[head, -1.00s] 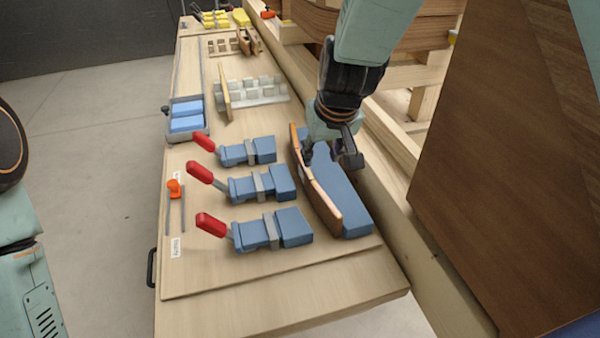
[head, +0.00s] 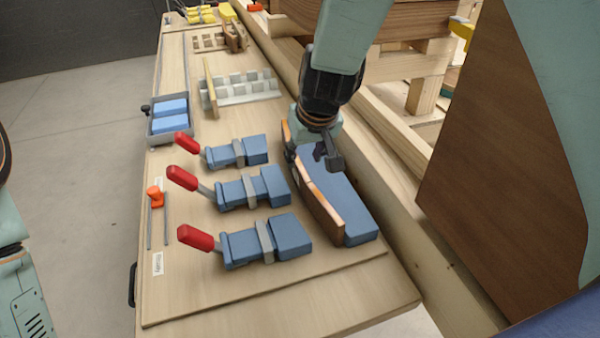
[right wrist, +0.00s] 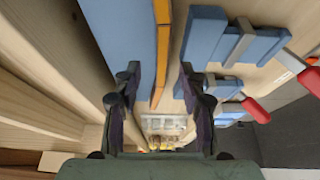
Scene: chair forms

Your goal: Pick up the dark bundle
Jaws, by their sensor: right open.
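Nothing in view plainly reads as a dark bundle. A curved brown strip (head: 317,196) with a paler orange top edge stands against the left side of a long blue form (head: 345,205). My right gripper (head: 312,158) is open over the strip's far half, one finger on its left and one over the form. In the right wrist view the strip (right wrist: 162,45) runs between the parted fingers (right wrist: 160,82); I cannot tell whether they touch it. A darker brown curved piece (head: 234,38) sits in the far rack. My left gripper is out of view.
Several blue clamps with red handles (head: 182,178) lie left of the form. A grey tray of blue blocks (head: 170,118) and a pale slotted rack (head: 240,90) holding a tan strip are farther back. A wooden rail (head: 400,225) borders the bench's right side.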

